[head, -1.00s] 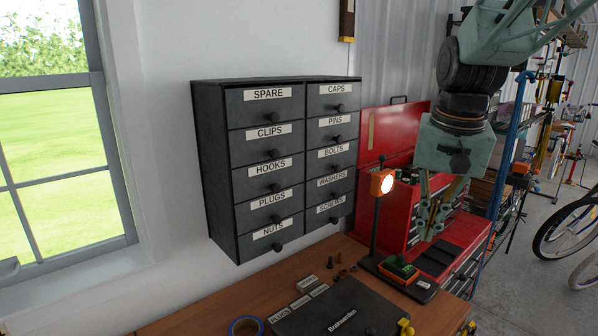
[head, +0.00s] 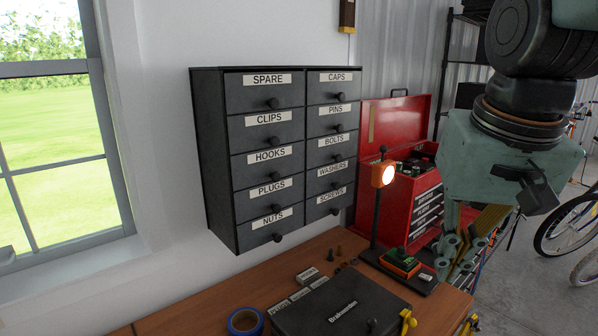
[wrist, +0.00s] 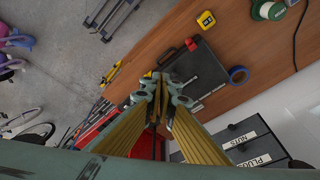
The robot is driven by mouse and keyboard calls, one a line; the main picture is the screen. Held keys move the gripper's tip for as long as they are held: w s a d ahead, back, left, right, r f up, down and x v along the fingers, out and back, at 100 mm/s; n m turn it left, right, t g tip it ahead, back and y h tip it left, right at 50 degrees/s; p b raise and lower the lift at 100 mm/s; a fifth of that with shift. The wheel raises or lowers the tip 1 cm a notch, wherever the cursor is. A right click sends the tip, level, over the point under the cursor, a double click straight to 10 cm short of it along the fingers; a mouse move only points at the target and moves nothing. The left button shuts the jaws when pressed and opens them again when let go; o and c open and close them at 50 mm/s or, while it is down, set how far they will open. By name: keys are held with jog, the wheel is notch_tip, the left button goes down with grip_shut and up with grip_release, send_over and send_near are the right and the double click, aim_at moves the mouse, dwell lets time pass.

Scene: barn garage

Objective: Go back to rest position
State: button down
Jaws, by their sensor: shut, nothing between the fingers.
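My gripper (head: 462,262) hangs at the right of the head view, pointing down, in front of the red tool chest and beside the right end of the wooden bench (head: 222,290). Its fingers are together with nothing between them. The wrist view also shows the gripper (wrist: 161,84) with its yellow-sided fingers meeting at the tips, above the bench edge as seen from the camera. Part of my arm covers the upper right of the head view.
A dark drawer cabinet (head: 218,165) hangs on the wall, all drawers shut. A black case (head: 335,306), blue tape (head: 245,321) and an orange lamp (head: 382,174) stand on the bench. The red tool chest (head: 400,190) is open behind. A bicycle (head: 562,228) stands on the right.

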jog(key=s+a+f+n+b, duration=0.1)
jog(key=s+f, duration=0.1)
jog(key=s, duration=0.5)
jog(key=s+a+f+n+t+b, duration=0.1)
jog(key=s+f+b, duration=0.1)
jog(key=s, duration=0.5)
jog(key=shift+s+f, duration=0.2)
jog(key=shift+f, duration=0.5)
jog(key=c, duration=3.4)
grip_release()
